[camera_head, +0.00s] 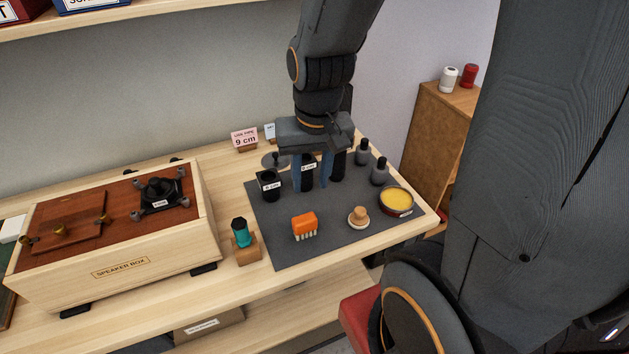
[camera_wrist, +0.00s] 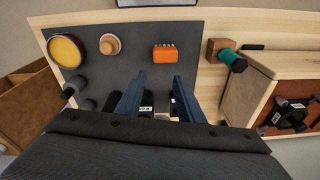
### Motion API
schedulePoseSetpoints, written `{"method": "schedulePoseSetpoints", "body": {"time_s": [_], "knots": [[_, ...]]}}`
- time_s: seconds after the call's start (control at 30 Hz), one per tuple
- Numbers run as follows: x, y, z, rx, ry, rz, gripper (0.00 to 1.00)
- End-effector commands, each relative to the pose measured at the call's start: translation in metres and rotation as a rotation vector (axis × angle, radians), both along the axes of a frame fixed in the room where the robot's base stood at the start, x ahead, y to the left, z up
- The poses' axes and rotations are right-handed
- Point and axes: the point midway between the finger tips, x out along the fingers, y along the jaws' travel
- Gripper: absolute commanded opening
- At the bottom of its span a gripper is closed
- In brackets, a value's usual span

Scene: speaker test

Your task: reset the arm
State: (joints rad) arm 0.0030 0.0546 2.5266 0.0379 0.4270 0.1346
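My gripper (camera_head: 311,184) hangs pointing down over the dark mat (camera_head: 275,238) on the workbench. Its two blue fingers are apart in both views, and the wrist view shows bare mat between the fingertips (camera_wrist: 160,78). I see nothing held. A labelled black cylinder (camera_head: 308,168) shows between the fingers in the head view, seemingly behind them. Another labelled black cylinder (camera_head: 270,185) stands just left of the fingers. In the wrist view the cylinders are partly hidden by the fingers and gripper body.
An orange brush (camera_head: 304,224), a wooden knob (camera_head: 358,216) and a yellow-filled tin (camera_head: 397,203) lie toward the mat's front. Dark bottles (camera_head: 379,172) stand right. A teal-topped tool (camera_head: 240,232) in a wooden block and the speaker box (camera_head: 120,268) are left. A shelf hangs above left.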

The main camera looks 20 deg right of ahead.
Motion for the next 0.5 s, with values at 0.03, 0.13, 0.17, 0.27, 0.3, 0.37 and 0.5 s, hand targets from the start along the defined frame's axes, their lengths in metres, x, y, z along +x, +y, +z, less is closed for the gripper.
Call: {"method": "schedulePoseSetpoints", "body": {"time_s": [0.03,0.13,0.17,0.27,0.3,0.37,0.5], "knots": [[-0.0072,-0.0002,0.0004,-0.014,0.002,0.065,0.34],[-0.0147,-0.0017,0.0003,-0.031,0.008,0.147,0.34],[-0.0158,-0.002,0.0002,-0.034,0.009,0.16,0.34],[-0.017,-0.0022,0.0001,-0.038,0.01,0.175,0.34],[-0.0169,-0.0022,0.0001,-0.037,0.01,0.174,0.34],[-0.0167,-0.0021,0.0001,-0.036,0.01,0.173,0.34],[-0.0164,-0.0021,0.0001,-0.036,0.009,0.171,0.34]]}}
